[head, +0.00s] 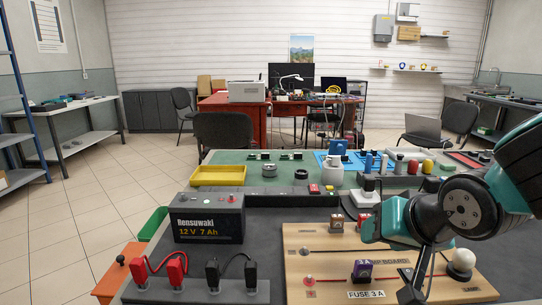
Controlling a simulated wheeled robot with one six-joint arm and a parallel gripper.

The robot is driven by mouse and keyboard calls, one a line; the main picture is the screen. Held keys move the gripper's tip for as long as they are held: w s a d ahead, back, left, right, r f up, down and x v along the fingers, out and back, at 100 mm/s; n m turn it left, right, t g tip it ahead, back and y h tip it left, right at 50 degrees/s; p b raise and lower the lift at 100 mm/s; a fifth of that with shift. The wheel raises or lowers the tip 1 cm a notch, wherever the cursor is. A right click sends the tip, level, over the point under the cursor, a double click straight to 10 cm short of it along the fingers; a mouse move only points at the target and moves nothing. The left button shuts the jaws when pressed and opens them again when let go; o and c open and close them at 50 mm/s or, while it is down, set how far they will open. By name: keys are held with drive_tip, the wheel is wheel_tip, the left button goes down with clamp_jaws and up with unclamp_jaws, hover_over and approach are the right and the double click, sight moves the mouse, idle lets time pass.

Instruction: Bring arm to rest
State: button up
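My arm, teal and dark grey, reaches in from the right edge in the head view and bends down over the wooden lamp board (325,241). My gripper (411,292) is dark and points down at the board's front part, between a purple fuse (362,271) and a white bulb (462,261). Its fingertips are small and partly merge with the dark surroundings, so I cannot tell if they are apart or hold anything. The arm hides part of the board, including part of its lettering.
A black battery (208,218) stands left of the board. Red clamps (176,268) and black clamps (213,274) sit on a grey block in front of it. A yellow tray (217,176) and several small parts lie farther back. Open floor lies to the left.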

drive_tip(key=s+a+f+n+g+y+b, duration=0.15)
drive_tip(key=s+n+g, duration=0.25)
drive_tip(key=s, duration=0.4)
drive_tip(key=s+a+f+n+g+b, duration=0.15)
drive_tip(key=s+n+g, duration=0.3)
drive_tip(key=s, duration=0.45)
wheel_tip(320, 180, up, 22)
drive_tip(key=p, duration=2.2)
drive_tip(key=shift+w+a, duration=0.3)
